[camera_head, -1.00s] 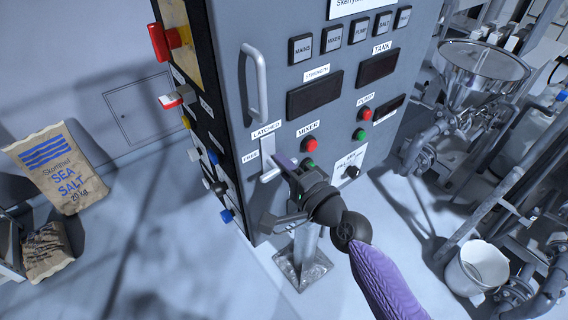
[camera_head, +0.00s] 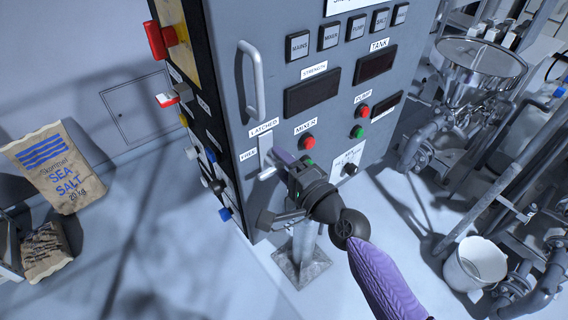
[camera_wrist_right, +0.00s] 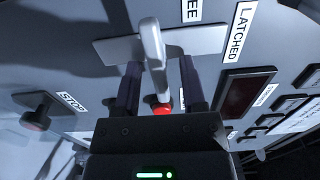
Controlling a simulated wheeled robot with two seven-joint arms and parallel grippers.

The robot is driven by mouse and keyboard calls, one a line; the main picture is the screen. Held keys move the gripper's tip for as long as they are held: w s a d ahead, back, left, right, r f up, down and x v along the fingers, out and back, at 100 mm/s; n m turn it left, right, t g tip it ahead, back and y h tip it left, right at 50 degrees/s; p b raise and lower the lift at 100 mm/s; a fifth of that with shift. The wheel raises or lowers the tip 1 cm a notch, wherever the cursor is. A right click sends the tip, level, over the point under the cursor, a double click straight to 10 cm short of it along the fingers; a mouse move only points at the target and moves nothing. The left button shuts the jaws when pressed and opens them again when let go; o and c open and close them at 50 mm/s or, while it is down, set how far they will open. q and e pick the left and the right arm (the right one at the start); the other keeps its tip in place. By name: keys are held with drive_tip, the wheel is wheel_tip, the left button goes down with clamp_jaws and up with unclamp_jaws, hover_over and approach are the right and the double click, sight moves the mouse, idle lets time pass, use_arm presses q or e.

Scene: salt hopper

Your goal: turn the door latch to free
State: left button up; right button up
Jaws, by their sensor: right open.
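The door latch is a pale upright plate (camera_head: 265,148) with a short silver lever (camera_head: 267,173) at its lower part, on the front of the grey cabinet. A LATCHED label (camera_head: 264,128) sits above the plate and a FREE label (camera_head: 248,155) to its left. My right gripper (camera_head: 277,168) is at the lever, open, and partly covers it. In the right wrist view the lever (camera_wrist_right: 152,42) stands between the two dark fingers (camera_wrist_right: 160,76), with a gap to the fingers visible. The exact angle of the lever is hard to tell. My left gripper is out of view.
A long door handle (camera_head: 252,80) rises above the latch. MIXER buttons (camera_head: 308,143) and a black knob (camera_head: 351,169) are close to the right of my gripper. Knobs and switches line the cabinet's left side.

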drive_tip(key=v, duration=1)
drive_tip(key=shift+b, duration=0.45)
drive_tip(key=shift+f, duration=0.15)
drive_tip(key=s+d+f+n+g+h+b, duration=0.2)
drive_tip(key=d+f+h+b, duration=0.1)
drive_tip(key=f, duration=0.8)
drive_tip(key=s+d+f+n+g+h+b, duration=0.1)
drive_tip(key=s+d+f+g+h+b, duration=0.1)
drive_tip(key=f, duration=1)
drive_tip(key=s+d+f+n+g+h+b, duration=0.2)
drive_tip(key=d+f+h+b, duration=0.1)
drive_tip(key=f, duration=0.8)
drive_tip(key=s+d+f+n+g+h+b, duration=0.1)
drive_tip(key=s+f+n+g, duration=0.3)
drive_tip(key=s+f, duration=0.5)
drive_tip(key=s+d+f+n+g+h+b, duration=0.1)
drive_tip(key=s+f+n+g+b, duration=0.3)
drive_tip(key=s+f, duration=0.6)
drive_tip(key=s+d, duration=0.1)
drive_tip(key=s, duration=0.6)
drive_tip(key=shift+s+n+h, duration=0.3)
drive_tip(key=shift+n+h, duration=0.1)
